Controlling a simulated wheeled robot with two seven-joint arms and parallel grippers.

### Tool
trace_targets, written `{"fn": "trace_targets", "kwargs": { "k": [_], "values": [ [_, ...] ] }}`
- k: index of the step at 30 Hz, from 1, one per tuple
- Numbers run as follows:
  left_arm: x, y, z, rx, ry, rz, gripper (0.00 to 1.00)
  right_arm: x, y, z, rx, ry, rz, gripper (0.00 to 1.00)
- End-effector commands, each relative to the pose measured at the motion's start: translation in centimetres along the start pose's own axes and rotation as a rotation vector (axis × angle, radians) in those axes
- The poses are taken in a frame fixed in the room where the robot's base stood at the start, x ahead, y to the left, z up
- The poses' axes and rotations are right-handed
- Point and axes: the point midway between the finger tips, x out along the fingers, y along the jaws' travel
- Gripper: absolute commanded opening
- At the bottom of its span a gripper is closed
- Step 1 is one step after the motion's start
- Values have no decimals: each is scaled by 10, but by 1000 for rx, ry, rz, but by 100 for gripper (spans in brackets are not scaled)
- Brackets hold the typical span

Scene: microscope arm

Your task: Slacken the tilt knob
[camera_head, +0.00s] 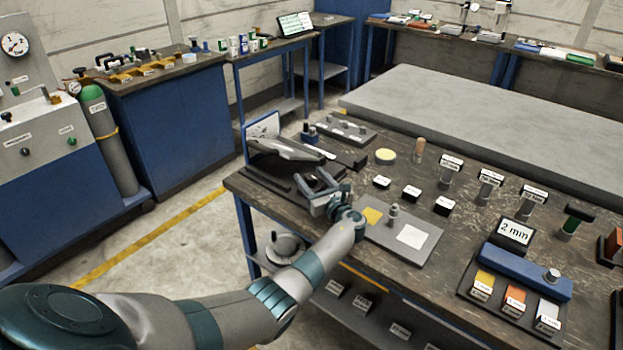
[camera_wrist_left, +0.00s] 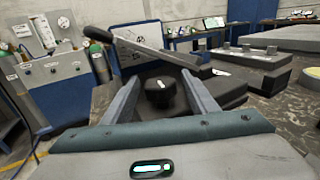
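The tilt knob (camera_wrist_left: 158,92) is a black round knob with a white mark, low on the dark microscope arm stand. In the left wrist view it sits between the two fingers of my left gripper (camera_wrist_left: 158,88), which are spread apart with gaps on both sides. The grey tilting arm (camera_wrist_left: 150,45) slopes above it; in the head view the arm (camera_head: 290,150) lies over a dark base (camera_head: 272,180). My left gripper (camera_head: 320,185) is at the front edge of this base in the head view, where the knob is hard to make out. My right gripper is in neither view.
A grey plate (camera_head: 425,240) with yellow and white squares lies right of my left gripper. Several labelled blocks and posts stand farther right, with a blue rack (camera_head: 525,270). A white board (camera_head: 262,135) stands behind the arm. A grey slab (camera_head: 480,115) fills the back.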

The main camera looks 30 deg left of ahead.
Motion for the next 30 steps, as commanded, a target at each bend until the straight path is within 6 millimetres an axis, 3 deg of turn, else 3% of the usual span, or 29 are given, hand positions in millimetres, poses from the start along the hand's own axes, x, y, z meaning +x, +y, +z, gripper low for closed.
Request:
{"fn": "trace_targets", "kwargs": {
  "k": [14,22,30],
  "values": [
    [-11,0,0,-2,-1,-1,53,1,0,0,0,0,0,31],
    [-51,-1,-2,-3,0,-3,53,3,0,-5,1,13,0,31],
    [-107,-1,-2,-2,1,-3,53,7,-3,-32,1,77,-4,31]
  ]
}}
